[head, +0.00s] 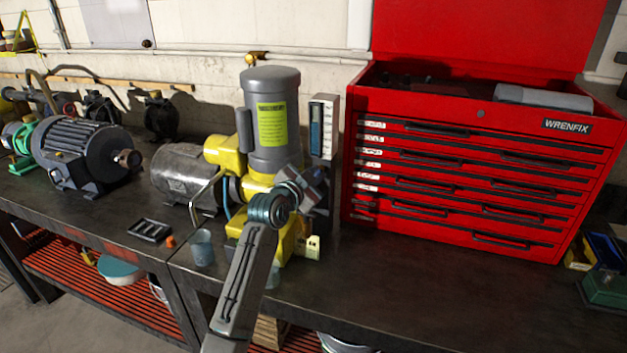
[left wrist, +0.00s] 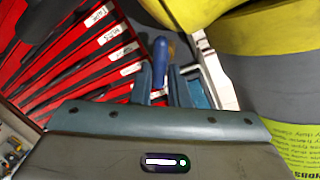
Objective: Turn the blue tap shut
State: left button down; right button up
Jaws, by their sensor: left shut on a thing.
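My left gripper (head: 316,187) is at the right side of the yellow and grey motor-pump unit (head: 272,115), in front of the tall gauge panel. In the left wrist view, the two fingers of the gripper (left wrist: 162,88) are close around a blue lever-like piece (left wrist: 160,55), which looks like the blue tap's handle. The gripper is shut on it. My gripper hides the tap in the head view, and its body and turn angle cannot be made out. My right gripper is not in view.
A red tool chest (head: 480,165) stands close to the right of the gripper. A grey motor (head: 80,148) and a silver motor (head: 183,175) stand to the left. A small cup (head: 202,247) and a black tray (head: 150,230) sit near the front. The front right bench is clear.

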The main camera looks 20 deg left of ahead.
pick_arm(q)
jog(key=m+y, duration=0.1)
jog(key=m, duration=0.5)
jog(key=d+f+m+g+y, duration=0.1)
jog(key=m, duration=0.2)
jog(key=shift+f+y, duration=0.1)
jog(key=shift+y, duration=0.2)
jog(key=shift+m, duration=0.3)
jog(key=c, duration=1.5)
grip_release()
jog(key=shift+o, duration=0.3)
jog(key=shift+s, duration=0.15)
